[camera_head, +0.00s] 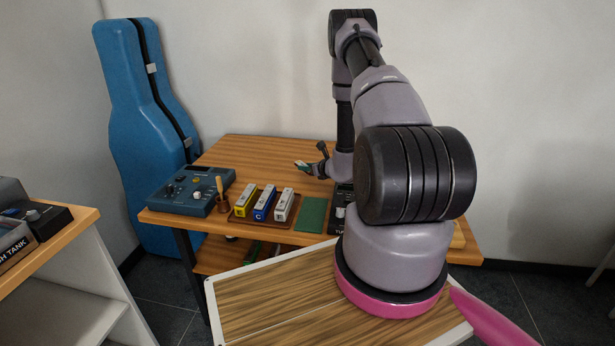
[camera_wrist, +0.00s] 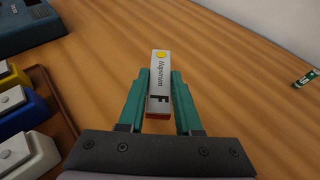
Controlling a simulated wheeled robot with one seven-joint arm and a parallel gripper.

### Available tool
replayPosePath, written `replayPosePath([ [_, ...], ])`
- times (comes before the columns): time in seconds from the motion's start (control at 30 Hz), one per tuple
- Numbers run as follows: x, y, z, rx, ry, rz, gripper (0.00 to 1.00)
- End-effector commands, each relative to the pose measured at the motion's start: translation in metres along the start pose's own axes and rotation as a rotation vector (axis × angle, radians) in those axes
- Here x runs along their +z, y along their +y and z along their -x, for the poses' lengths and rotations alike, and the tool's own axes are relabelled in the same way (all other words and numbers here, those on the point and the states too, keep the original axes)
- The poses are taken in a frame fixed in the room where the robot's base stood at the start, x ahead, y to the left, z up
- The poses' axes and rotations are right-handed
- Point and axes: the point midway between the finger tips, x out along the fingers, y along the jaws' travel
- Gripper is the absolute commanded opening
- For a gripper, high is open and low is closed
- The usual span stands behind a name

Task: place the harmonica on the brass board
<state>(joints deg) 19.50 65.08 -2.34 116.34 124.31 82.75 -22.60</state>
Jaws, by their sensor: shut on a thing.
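My gripper (camera_wrist: 160,80) has teal fingers, shut on the harmonica (camera_wrist: 159,85), a silver bar with a yellow dot, a letter F and an orange-red end. The harmonica lies lengthwise between the fingers over wooden tabletop; its height above the wood is hard to tell. In the head view my gripper (camera_head: 303,166) is over the rear middle of the table, beyond the tray, and the harmonica is barely discernible there. I cannot pick out a brass board for sure; a tan edge (camera_head: 458,236) shows at the table's right, mostly hidden behind my arm.
A brown tray (camera_head: 236,219) holds yellow, blue and white-grey harmonica-like blocks. A green mat (camera_head: 312,215) lies to its right, a blue device (camera_head: 191,190) to its left. A small green cylinder (camera_wrist: 306,78) lies on the table. The rear left tabletop is clear.

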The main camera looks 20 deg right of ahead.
Motion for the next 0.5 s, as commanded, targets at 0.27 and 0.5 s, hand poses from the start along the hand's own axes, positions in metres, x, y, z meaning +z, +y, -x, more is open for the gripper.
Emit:
replayPosePath([
  [0.27, -0.034, 0.0, -0.014, 0.0, 0.001, -0.001, 0.0],
  [0.5, -0.034, 0.0, -0.014, 0.0, 0.0, 0.0, 0.0],
])
